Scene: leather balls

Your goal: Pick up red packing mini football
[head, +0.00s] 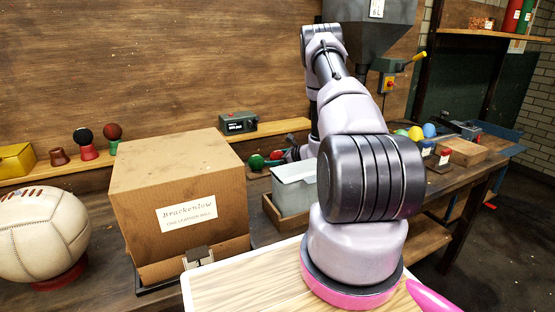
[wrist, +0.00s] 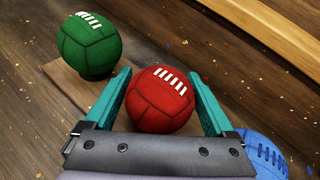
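The red mini football (wrist: 161,100), with white laces, sits on a brown wooden board in the wrist view. My gripper (wrist: 160,78) is open, with one teal finger on each side of the red ball. Narrow gaps seem to show between the ball and the fingers. The ball's lower edge is near the grey gripper body. In the head view the red ball (head: 276,156) is small and partly hidden near my gripper, behind the grey bin.
A green ball (wrist: 89,43) stands left of the red one, and a blue ball (wrist: 262,152) lies close by the right finger. In the head view a cardboard box (head: 180,170), a grey metal bin (head: 293,188) and a large cream ball (head: 40,232) stand nearer.

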